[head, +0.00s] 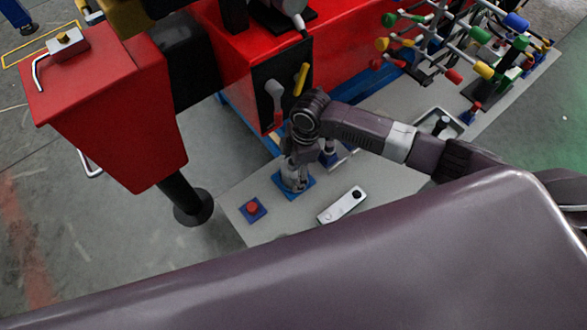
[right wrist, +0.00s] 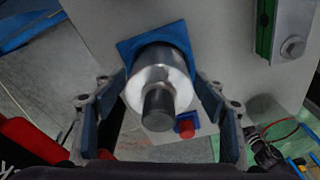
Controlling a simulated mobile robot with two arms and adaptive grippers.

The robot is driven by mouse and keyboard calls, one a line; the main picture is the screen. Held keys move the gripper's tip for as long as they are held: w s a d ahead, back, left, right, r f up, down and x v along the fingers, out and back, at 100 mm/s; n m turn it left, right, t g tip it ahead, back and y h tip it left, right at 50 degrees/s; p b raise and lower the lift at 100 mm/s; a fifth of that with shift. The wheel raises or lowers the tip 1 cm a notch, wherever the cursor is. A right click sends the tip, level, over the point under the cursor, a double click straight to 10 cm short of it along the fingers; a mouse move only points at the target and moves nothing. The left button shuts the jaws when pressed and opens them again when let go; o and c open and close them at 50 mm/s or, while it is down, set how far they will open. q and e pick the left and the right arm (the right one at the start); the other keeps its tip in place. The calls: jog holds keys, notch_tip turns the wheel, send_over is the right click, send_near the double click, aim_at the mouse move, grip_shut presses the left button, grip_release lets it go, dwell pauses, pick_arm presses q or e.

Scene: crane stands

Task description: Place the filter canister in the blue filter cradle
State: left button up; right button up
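The filter canister (right wrist: 160,82) is a shiny silver cylinder with a darker grey knob on top. In the right wrist view it stands on the blue filter cradle (right wrist: 178,35), a square blue plate; its lower end is hidden. In the head view the cradle (head: 296,192) is on the light bench top, with the canister partly hidden by my right gripper (head: 294,172). In the right wrist view the two fingers of the right gripper (right wrist: 160,90) are spread on either side of the canister, with narrow gaps seeming to show. My left gripper is not in view.
A red button on a blue base (head: 252,208) sits left of the cradle. A silver block with a dark knob (head: 342,205) lies to its right. The red machine (head: 340,40) rises behind. Coloured valve handles (head: 485,70) crowd the upper right.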

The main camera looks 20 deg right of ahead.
jog(key=shift+w+r, duration=0.1)
jog(key=shift+r, duration=0.4)
jog(key=r, duration=0.3)
jog(key=d+r, duration=0.1)
jog(key=r, duration=0.3)
jog(key=r+b, duration=0.1)
jog(key=r, duration=0.3)
jog(key=shift+d+r, duration=0.15)
jog(key=shift+d, duration=0.2)
